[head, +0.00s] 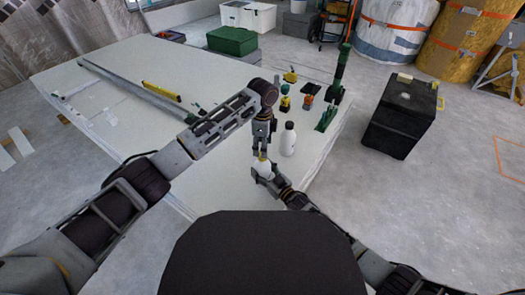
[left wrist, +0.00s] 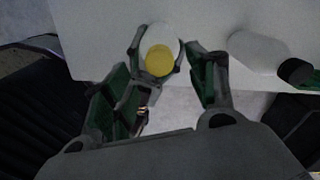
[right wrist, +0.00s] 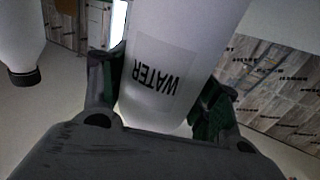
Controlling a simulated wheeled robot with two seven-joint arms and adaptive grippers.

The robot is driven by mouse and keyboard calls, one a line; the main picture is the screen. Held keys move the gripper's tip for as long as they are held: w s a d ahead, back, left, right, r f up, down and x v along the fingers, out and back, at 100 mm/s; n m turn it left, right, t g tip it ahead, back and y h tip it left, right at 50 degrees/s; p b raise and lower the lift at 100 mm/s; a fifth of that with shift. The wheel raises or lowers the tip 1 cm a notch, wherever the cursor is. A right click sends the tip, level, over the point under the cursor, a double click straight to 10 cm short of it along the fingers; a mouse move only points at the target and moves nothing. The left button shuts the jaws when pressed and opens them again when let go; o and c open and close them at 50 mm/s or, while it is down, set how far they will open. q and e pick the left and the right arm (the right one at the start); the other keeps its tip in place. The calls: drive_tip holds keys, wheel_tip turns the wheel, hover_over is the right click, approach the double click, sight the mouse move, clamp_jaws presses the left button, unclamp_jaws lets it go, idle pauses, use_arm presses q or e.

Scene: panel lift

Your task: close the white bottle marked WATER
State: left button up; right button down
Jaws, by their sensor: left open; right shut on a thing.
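The white bottle marked WATER (right wrist: 178,55) fills the middle of the right wrist view, its lettering upside down there. My right gripper (head: 266,177) is shut on its body. In the left wrist view the bottle shows from above, with a yellow cap (left wrist: 159,60) over its top; I cannot tell whether the cap is screwed tight. My left gripper (head: 262,150) is open just above the cap, pointing down, its fingers on either side of it and apart from it.
A second white bottle (head: 288,140) with a dark cap stands on the table (head: 130,75) close to the right of my grippers. Small bottles and green items stand behind it. A black box (head: 400,115) is on the floor at right.

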use_arm(q)
wheel_tip(320, 180, up, 8)
drive_tip(key=shift+f, duration=0.25)
use_arm(e)
drive_tip(key=shift+c, duration=1.5)
unclamp_jaws()
drive_tip(key=shift+s+d, duration=0.15)
drive_tip(key=shift+v, duration=5.85)
use_arm(q)
drive_tip(key=shift+f, duration=0.1)
